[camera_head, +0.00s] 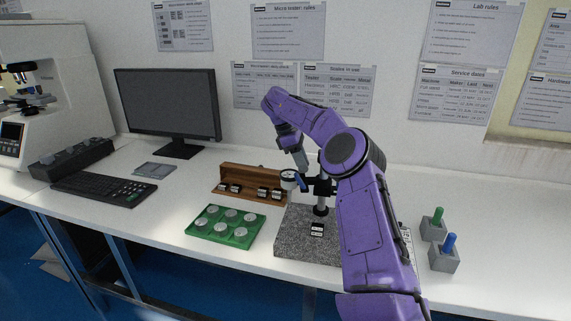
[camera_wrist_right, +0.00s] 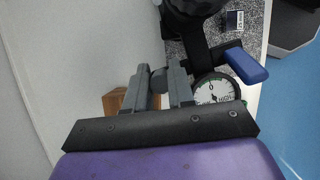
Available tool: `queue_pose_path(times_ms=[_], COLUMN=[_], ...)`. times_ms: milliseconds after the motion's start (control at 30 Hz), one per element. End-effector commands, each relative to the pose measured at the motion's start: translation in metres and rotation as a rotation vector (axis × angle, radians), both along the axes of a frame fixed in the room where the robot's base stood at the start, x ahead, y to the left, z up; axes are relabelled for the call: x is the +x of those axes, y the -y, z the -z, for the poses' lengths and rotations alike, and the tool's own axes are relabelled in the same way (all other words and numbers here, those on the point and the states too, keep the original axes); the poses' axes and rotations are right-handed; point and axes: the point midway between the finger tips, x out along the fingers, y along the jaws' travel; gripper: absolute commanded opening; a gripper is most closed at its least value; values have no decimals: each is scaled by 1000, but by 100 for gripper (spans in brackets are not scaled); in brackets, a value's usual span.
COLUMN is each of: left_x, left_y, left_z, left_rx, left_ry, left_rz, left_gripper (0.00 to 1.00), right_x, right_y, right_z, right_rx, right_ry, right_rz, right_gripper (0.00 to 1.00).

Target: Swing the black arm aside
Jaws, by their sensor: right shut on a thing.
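A black arm (camera_head: 318,187) stands out from an upright post on the granite base (camera_head: 291,238). It carries a round white dial gauge (camera_head: 289,176) and a blue lever (camera_head: 303,183). In the right wrist view the black arm (camera_wrist_right: 197,45), dial gauge (camera_wrist_right: 214,92) and blue lever (camera_wrist_right: 245,66) lie right of the fingers. My right gripper (camera_head: 301,160) reaches down from above at the gauge. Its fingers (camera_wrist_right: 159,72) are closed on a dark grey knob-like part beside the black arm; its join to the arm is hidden. My left gripper is out of view.
A wooden rack (camera_head: 238,173) with metal blocks and a green tray (camera_head: 246,236) with several discs stand left of the base. Grey blocks with green (camera_head: 437,216) and blue (camera_head: 449,243) pegs stand right. A monitor (camera_head: 170,104) and keyboard (camera_head: 103,188) are farther left.

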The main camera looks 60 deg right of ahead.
Motion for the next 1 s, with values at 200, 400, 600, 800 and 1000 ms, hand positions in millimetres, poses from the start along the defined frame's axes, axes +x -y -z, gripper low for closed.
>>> queue_pose_path(times_ms=[200, 400, 600, 800, 1000], left_x=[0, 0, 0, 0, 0], left_y=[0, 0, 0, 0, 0], left_z=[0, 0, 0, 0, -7], left_rx=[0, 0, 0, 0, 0], left_ry=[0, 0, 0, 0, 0], left_rz=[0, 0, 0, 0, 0], left_gripper=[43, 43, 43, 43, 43], right_x=[-7, -7, -6, -4, 2], right_y=[7, 7, 6, 4, 3], right_z=[-1, -1, -1, -1, -18], right_rx=[-4, -6, -7, -4, -7], right_ry=[-1, -1, 0, -1, -2], right_rz=[28, 27, 25, 21, 24], right_gripper=[0, 0, 48, 48, 48])
